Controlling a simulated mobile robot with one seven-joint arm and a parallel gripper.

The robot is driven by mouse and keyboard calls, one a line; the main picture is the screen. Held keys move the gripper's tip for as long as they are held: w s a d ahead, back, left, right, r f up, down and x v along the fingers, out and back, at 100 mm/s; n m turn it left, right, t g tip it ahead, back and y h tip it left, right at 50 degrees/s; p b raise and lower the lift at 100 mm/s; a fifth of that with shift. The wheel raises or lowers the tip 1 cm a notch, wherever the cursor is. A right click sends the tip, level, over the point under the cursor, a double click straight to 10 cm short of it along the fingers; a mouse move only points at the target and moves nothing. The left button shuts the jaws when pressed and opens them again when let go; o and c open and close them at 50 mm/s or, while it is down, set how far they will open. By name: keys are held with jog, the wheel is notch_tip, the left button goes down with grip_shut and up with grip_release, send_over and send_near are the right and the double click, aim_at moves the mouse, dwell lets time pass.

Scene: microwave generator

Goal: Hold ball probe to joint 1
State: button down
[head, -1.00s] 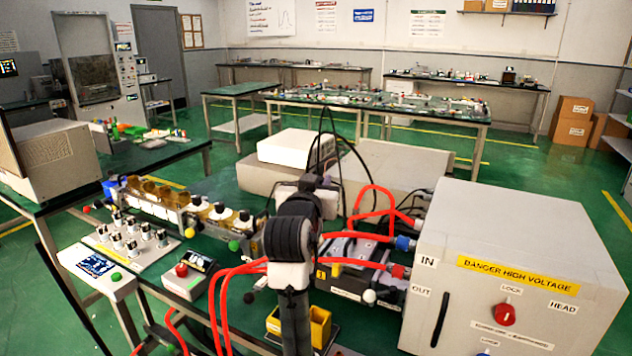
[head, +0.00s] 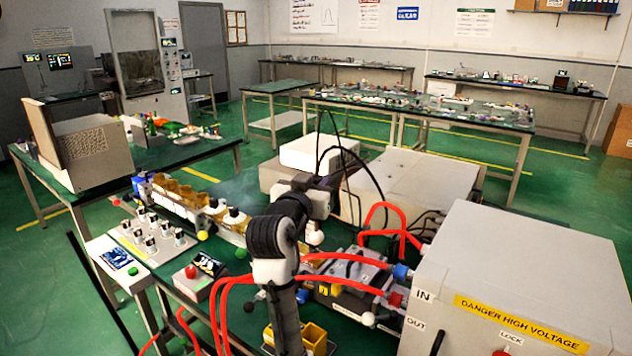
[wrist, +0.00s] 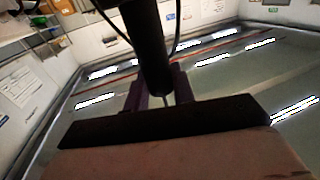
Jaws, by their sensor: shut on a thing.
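My gripper (head: 326,184) is raised over the bench in the head view, left of the grey boxes and partly hidden by my dark arm. In the wrist view its purple fingers (wrist: 158,92) are closed around a black cylindrical probe (wrist: 150,55) with a thin tip and a trailing cable. No ball shows on the probe; its end is hidden behind a dark bar. I cannot tell which joint is joint 1. Below, a metal waveguide assembly (head: 345,270) and a row of yellowish parts (head: 180,192) lie on the bench, with small coloured balls nearby. The gripper appears apart from them.
A large grey cabinet (head: 530,285) marked DANGER HIGH VOLTAGE stands at the right. Red hoses (head: 225,320) loop past my arm. A black cable (head: 345,155) arcs above the gripper. A knob panel (head: 152,240) and a yellow bin (head: 314,337) are nearby.

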notch_tip(320, 180, down, 9)
jog(key=b, duration=0.7)
jog(key=shift+r, duration=0.1)
dwell(0.5)
notch_tip(320, 180, up, 9)
jog(key=p, duration=0.7)
dwell(1.2)
